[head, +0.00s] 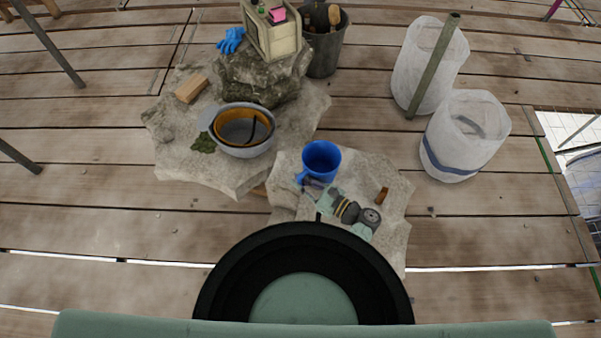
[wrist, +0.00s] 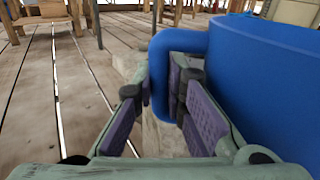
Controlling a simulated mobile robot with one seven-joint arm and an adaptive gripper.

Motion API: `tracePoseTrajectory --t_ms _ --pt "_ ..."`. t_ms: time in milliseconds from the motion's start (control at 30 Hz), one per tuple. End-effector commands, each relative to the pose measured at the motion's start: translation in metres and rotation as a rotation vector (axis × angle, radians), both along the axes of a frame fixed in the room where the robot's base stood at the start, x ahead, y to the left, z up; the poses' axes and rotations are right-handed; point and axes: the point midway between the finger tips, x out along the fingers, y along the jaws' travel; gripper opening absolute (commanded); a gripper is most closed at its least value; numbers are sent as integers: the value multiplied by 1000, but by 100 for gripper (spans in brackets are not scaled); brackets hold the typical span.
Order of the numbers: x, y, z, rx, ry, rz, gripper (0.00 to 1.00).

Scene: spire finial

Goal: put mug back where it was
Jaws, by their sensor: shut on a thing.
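A blue mug (head: 321,160) is upright over the nearer flat stone, its handle toward the lower left. My gripper (head: 312,184) reaches it from the near side, beside its handle. In the wrist view the mug (wrist: 265,85) fills the right side, and its handle runs down between the purple-padded fingers of my gripper (wrist: 155,88). The fingers are shut on the handle. I cannot tell whether the mug's base touches the stone, as its underside is hidden.
The nearer stone (head: 390,190) carries a small brown piece (head: 382,195). The farther stone (head: 180,150) holds a grey bowl (head: 243,130), a wooden block (head: 191,89) and a rock bearing a radio-like box (head: 272,32). Two white sacks (head: 465,140) stand right.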

Motion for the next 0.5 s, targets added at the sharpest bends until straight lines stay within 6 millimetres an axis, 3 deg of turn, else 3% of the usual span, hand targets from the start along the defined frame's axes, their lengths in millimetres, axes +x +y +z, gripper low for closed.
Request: tracePoseTrajectory --t_ms 33,200,333,500 --pt "14 0 -8 -2 -6 2 0" --pt "49 3 -10 -1 -4 2 0" --pt "65 3 -9 -1 -2 0 0" --pt "70 3 -10 -1 -1 0 0"
